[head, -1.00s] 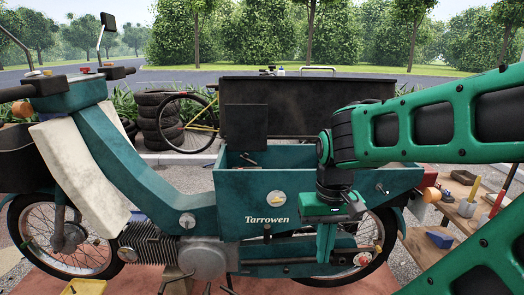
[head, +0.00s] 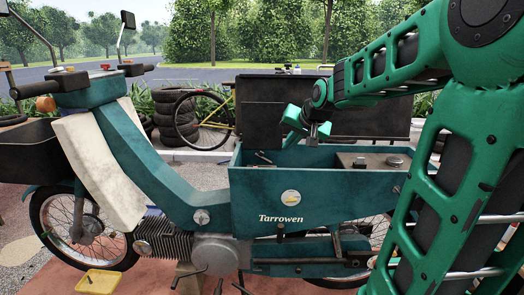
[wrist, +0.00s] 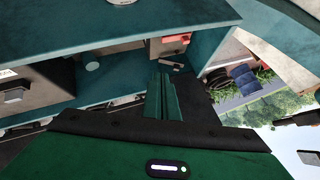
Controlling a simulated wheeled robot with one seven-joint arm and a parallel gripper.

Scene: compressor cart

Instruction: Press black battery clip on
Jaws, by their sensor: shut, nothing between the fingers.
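My gripper (head: 294,136) is over the open teal cargo box (head: 300,188) of the motorbike in the head view, near its back edge. In the wrist view its green fingers (wrist: 163,82) are together and empty, pointing into the box. A grey block with a red part on top (wrist: 172,43), which looks like the battery, sits inside against the wall, beyond the fingertips. A small light and dark piece (wrist: 178,67) lies beside it. I cannot tell whether this is the black clip. In the head view, a dark thin item (head: 263,157) shows at the box's left end.
The box's dark lid (head: 365,107) stands raised behind. The box walls stand close around the fingers. A yellow tray (head: 98,282) lies on the ground at lower left.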

